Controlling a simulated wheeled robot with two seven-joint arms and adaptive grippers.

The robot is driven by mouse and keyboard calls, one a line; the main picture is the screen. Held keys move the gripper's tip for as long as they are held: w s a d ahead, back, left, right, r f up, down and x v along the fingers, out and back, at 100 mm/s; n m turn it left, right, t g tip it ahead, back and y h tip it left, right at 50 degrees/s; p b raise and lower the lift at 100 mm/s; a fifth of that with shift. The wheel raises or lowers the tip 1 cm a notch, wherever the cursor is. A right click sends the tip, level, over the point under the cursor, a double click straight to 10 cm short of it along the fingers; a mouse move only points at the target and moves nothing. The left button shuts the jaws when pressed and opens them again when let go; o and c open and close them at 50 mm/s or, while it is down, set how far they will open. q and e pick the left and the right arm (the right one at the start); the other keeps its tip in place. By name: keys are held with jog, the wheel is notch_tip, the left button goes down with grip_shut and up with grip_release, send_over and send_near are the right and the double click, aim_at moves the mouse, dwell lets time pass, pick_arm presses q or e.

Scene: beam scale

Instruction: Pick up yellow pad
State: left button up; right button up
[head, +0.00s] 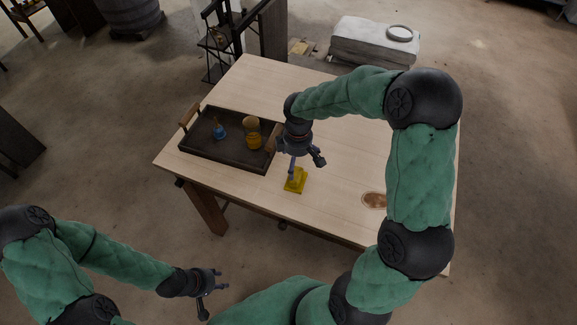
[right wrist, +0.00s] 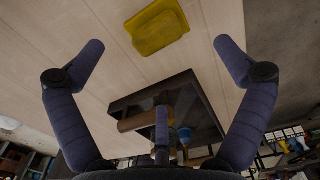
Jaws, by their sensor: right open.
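The yellow pad (head: 295,183) lies flat on the wooden table near its front edge, to the right of the dark tray. It also shows in the right wrist view (right wrist: 157,28), at the top middle. My right gripper (head: 305,168) is above the table, close over the pad in the head view. In the right wrist view its two fingers (right wrist: 160,55) are spread wide with nothing between them, and the pad lies beyond the tips. My left gripper (head: 212,292) is off the table at the lower left, with its fingers apart and empty.
A dark tray (head: 205,153) with wooden handles stands left on the table (head: 330,205). It holds a blue object (head: 218,132) and a yellow object with a tan top (head: 253,138). A brown oval (head: 374,200) lies at the right. The table around the pad is clear.

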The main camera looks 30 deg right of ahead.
aim_at(296, 173)
jog(key=f, duration=0.2)
jog(key=f+b, duration=0.1)
jog(key=f, duration=0.3)
jog(key=shift+w+b, duration=0.25)
jog(key=shift+b, duration=0.15)
jog(key=f+b, duration=0.1)
jog(key=f, duration=0.1)
jog(key=f+b, duration=0.1)
jog(key=f, duration=0.2)
jog(key=shift+d, duration=0.2)
jog(key=shift+r, duration=0.1)
jog(key=shift+c, duration=0.3)
jog(key=c, duration=1.2)
